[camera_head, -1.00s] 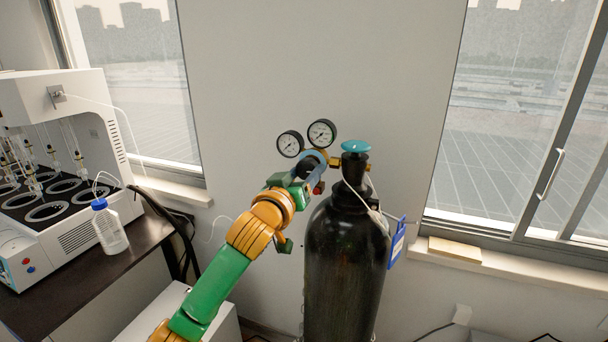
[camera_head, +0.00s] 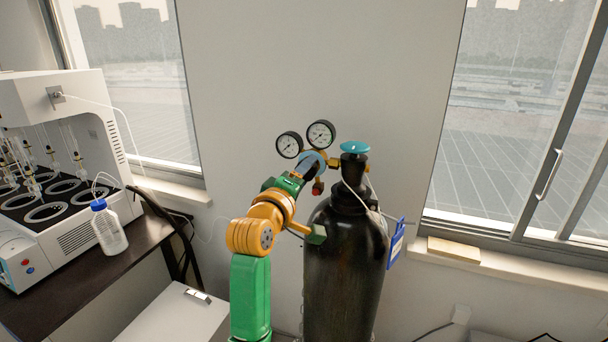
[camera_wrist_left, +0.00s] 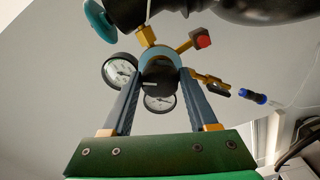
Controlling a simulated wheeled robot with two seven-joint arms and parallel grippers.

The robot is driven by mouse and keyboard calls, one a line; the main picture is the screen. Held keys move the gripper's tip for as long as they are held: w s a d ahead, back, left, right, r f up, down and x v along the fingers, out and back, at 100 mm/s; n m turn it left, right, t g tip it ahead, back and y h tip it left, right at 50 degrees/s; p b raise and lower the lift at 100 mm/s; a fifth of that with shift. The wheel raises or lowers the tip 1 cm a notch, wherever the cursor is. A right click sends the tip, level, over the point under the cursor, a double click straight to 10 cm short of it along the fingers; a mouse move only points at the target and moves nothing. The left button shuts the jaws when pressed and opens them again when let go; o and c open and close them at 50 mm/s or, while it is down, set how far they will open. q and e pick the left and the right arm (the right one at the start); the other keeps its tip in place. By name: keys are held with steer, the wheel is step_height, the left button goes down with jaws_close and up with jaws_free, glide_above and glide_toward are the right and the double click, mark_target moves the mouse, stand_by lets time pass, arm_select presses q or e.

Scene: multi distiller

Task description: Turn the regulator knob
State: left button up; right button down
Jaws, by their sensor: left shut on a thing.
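The regulator sits beside the neck of the black gas cylinder (camera_head: 345,260), with two round gauges (camera_head: 290,145) (camera_head: 321,134). My left gripper (camera_head: 312,164) reaches up to the regulator from the lower left. In the left wrist view, the dark round regulator knob (camera_wrist_left: 158,80) lies between the two fingers of my left gripper (camera_wrist_left: 158,72), which are shut on it. In the head view the knob is mostly hidden by my gripper. The cylinder's teal valve handle (camera_head: 355,147) stands just to the right. My right gripper is not in view.
A white distiller (camera_head: 60,150) and a bottle with a blue cap (camera_head: 108,228) stand on the dark table at left. A blue tag (camera_head: 395,245) hangs at the cylinder's right side. Windows flank the bare wall behind. A red-ended fitting (camera_wrist_left: 202,39) projects close to the fingers.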

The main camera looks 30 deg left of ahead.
arm_select(q)
steer(key=n, duration=0.4)
steer(key=shift+n, duration=0.4)
steer(key=shift+r, duration=0.1)
stand_by(0.3)
steer(key=o, duration=1.4)
steer(key=b+v, duration=0.2)
steer(key=v, duration=0.5)
steer(key=shift+b, duration=0.3)
steer(key=shift+a, duration=0.1)
